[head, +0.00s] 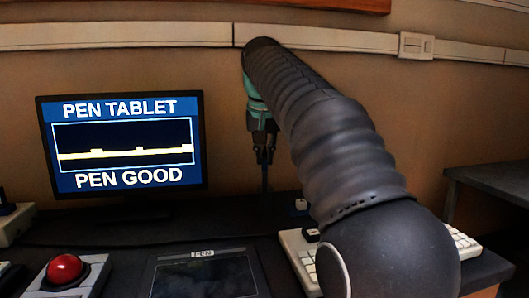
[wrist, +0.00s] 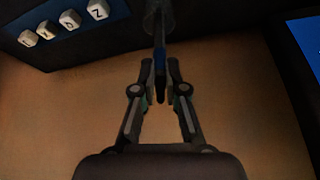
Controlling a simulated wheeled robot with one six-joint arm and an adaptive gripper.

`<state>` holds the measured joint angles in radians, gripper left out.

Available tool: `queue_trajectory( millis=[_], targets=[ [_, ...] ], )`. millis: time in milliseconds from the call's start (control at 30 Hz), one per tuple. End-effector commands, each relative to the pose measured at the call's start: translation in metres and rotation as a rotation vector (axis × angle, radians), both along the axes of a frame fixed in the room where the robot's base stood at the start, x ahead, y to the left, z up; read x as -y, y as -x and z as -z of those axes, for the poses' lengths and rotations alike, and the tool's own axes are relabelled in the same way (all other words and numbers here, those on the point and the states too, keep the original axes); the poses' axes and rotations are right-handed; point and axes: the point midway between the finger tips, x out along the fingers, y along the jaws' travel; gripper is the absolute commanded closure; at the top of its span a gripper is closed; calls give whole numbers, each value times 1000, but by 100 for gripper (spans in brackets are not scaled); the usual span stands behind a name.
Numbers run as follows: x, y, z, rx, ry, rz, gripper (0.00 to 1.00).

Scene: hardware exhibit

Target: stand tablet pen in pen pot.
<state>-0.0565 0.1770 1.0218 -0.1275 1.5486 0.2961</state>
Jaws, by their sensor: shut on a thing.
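The tablet pen (head: 264,178) is a thin dark rod. It hangs about upright, pointing down, below my gripper (head: 263,152) at the back of the desk, right of the monitor. In the wrist view my gripper (wrist: 160,78) is shut on the pen (wrist: 160,60), which shows dark blue between the fingertips and runs away from them. A dim grey rounded shape (wrist: 151,18) surrounds the pen's far end in the wrist view; it may be the pen pot. I cannot tell how deep the pen's end sits in it. No pot is clear in the head view.
The monitor (head: 122,195) reads "PEN GOOD". A tablet (head: 205,275), a red button (head: 65,268) and a pale keyboard (head: 296,247) lie on the dark desk. Several lettered white blocks (wrist: 70,18) stand beside the pen in the wrist view. My arm hides the desk's right part.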

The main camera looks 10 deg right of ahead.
Motion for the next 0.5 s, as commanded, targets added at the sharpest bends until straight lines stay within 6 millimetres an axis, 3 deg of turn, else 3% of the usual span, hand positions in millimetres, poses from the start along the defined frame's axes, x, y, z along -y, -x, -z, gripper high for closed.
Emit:
queue_trajectory(
  millis=[467,500],
  targets=[
    [0,0,5,1,0,0,100],
    [0,0,5,1,0,0,81]
  ],
)
